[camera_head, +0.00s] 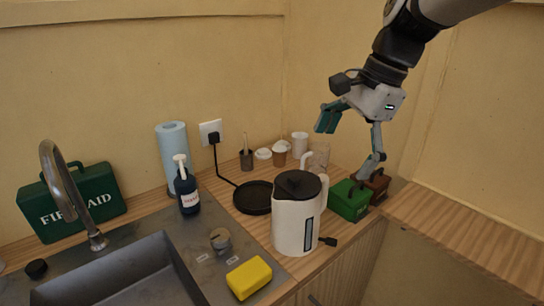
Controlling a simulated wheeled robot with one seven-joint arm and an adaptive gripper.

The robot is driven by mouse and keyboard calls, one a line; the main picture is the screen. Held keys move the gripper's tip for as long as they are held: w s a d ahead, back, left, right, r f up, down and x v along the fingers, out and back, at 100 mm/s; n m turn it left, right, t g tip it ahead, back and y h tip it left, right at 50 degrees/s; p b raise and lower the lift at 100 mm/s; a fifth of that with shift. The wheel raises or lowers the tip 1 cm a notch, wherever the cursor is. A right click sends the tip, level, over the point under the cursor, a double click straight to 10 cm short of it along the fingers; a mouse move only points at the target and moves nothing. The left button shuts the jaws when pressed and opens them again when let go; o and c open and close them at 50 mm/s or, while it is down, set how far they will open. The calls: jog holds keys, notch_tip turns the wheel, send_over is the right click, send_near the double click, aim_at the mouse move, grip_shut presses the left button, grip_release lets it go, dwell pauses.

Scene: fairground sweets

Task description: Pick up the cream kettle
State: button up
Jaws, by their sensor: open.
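The cream kettle (294,228) stands upright on the wooden counter, right of the sink. It has a dark lid, a grey water window on its front and a handle that shows at its upper right. It is off the round black base (250,198), which lies just behind it to the left. My gripper (347,146) is open and empty, above and behind the kettle to the right. Its fingers point down, one toward the back wall and one low near the green box. It does not appear to touch the kettle.
A green box (349,201) and a brown box (376,185) stand right of the kettle, close under my gripper. Cups (279,155) stand behind. A yellow sponge (249,277), soap bottle (187,190), paper roll (174,150), tap (70,195) and first aid case (75,203) are left.

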aim_at(299, 183)
jog(key=w+a+f+m+y+p, duration=0.1)
jog(key=w+m, duration=0.4)
jog(key=w, duration=0.3)
jog(key=shift+g, duration=0.5)
jog(key=x, duration=0.8)
jog(key=shift+s+a+f, duration=0.1)
jog(key=shift+s+f, duration=0.05)
jog(key=shift+f, duration=0.05)
jog(key=shift+p+x, duration=0.65)
jog(key=shift+x, duration=2.1)
jog(key=c, duration=1.6)
jog(key=shift+r, duration=0.2)
